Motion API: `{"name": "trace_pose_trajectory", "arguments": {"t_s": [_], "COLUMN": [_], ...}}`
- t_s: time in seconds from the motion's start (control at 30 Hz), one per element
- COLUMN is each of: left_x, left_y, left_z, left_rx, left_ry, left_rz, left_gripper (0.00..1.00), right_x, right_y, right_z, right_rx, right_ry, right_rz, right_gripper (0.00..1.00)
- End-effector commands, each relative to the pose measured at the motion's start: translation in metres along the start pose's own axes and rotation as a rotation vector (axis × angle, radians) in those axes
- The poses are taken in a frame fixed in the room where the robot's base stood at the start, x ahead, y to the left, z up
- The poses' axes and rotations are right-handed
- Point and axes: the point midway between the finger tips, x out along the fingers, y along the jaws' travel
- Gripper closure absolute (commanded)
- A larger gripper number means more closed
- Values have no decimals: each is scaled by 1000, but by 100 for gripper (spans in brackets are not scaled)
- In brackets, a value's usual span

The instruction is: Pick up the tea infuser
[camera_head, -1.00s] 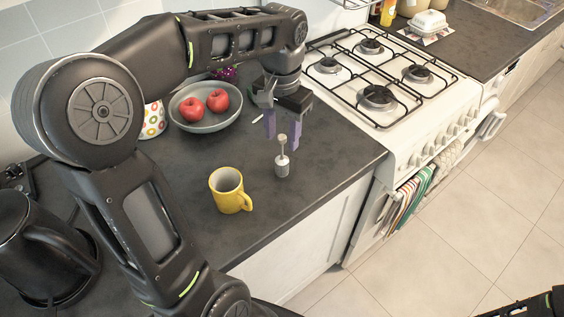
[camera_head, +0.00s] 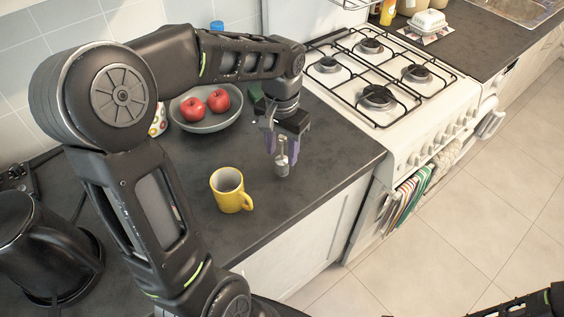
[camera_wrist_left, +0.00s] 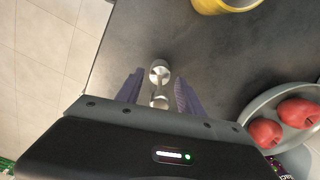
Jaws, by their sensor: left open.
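The tea infuser (camera_head: 282,169) is a small silvery cylinder with a thin upright handle, standing on the dark counter right of the yellow mug. My left gripper (camera_head: 281,157) is right above it, fingers pointing down on either side of its handle. In the left wrist view the infuser (camera_wrist_left: 159,75) shows between the two purple fingers of my left gripper (camera_wrist_left: 158,88), with gaps on both sides. The gripper is open. In the head view the fingers partly hide the handle. Only a piece of my right arm shows at the bottom right corner; its gripper cannot be made out.
A yellow mug (camera_head: 229,190) stands left of the infuser. A grey bowl (camera_head: 207,125) with red apples (camera_head: 218,100) is behind. The white gas stove (camera_head: 411,136) is to the right. The counter's front edge is close. A black kettle (camera_head: 38,245) stands at lower left.

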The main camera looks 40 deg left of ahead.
Motion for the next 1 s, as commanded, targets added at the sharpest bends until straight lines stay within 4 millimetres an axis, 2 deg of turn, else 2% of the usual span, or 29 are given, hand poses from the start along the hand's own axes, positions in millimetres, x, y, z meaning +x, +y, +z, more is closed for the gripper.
{"name": "trace_pose_trajectory", "arguments": {"t_s": [0.17,0.7,1.0], "left_x": [0,0,0], "left_y": [0,0,0], "left_z": [0,0,0], "left_rx": [0,0,0], "left_ry": [0,0,0], "left_rz": [0,0,0], "left_gripper": [55,99,100], "right_x": [0,0,0], "right_y": [0,0,0], "right_z": [0,0,0], "right_rx": [0,0,0], "right_ry": [0,0,0], "right_rz": [0,0,0], "right_gripper": [64,64,64]}}
